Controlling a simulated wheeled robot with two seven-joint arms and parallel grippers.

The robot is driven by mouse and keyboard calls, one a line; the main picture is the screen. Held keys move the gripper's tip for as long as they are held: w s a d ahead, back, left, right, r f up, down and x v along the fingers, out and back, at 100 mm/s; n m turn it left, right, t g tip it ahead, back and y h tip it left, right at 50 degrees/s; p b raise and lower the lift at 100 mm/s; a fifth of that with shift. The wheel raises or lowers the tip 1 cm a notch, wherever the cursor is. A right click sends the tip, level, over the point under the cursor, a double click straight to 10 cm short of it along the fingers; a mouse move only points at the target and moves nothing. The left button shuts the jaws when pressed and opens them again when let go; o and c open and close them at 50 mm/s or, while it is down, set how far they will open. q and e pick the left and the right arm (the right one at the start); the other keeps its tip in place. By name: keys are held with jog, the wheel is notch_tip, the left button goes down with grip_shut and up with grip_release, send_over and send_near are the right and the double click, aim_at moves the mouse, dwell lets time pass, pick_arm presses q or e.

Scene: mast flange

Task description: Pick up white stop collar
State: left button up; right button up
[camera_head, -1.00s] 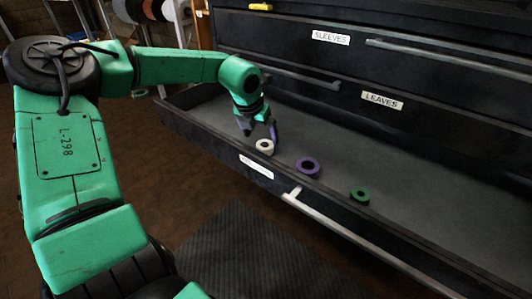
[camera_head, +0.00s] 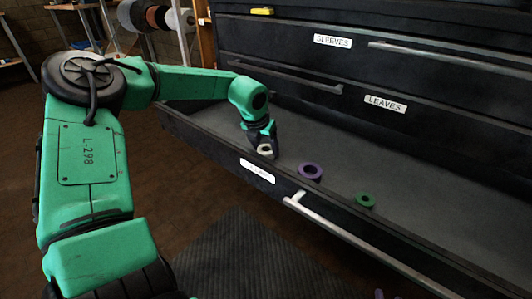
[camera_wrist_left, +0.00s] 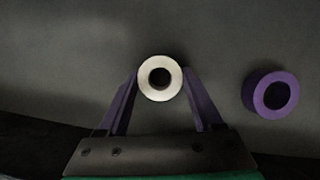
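The white stop collar (camera_head: 265,151) is a short ring lying near the front wall of the open drawer. In the left wrist view the white stop collar (camera_wrist_left: 160,62) sits between my left gripper's (camera_wrist_left: 160,82) two purple fingertips, which touch its opposite sides. In the head view my left gripper (camera_head: 263,147) points down over the collar and partly hides it. The collar appears to be still at the drawer floor. Only small purple tips, likely of my right gripper (camera_head: 380,294), show at the bottom edge of the head view.
A purple collar (camera_head: 311,172), also in the left wrist view (camera_wrist_left: 258,95), lies to the right of the white one. A green collar (camera_head: 365,200) lies farther right. The drawer's front wall (camera_head: 215,150) is close to my left gripper. The drawer floor (camera_head: 430,185) behind is clear.

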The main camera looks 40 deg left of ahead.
pick_arm(q)
jog(key=shift+c, duration=1)
jog(key=shift+r, duration=0.15)
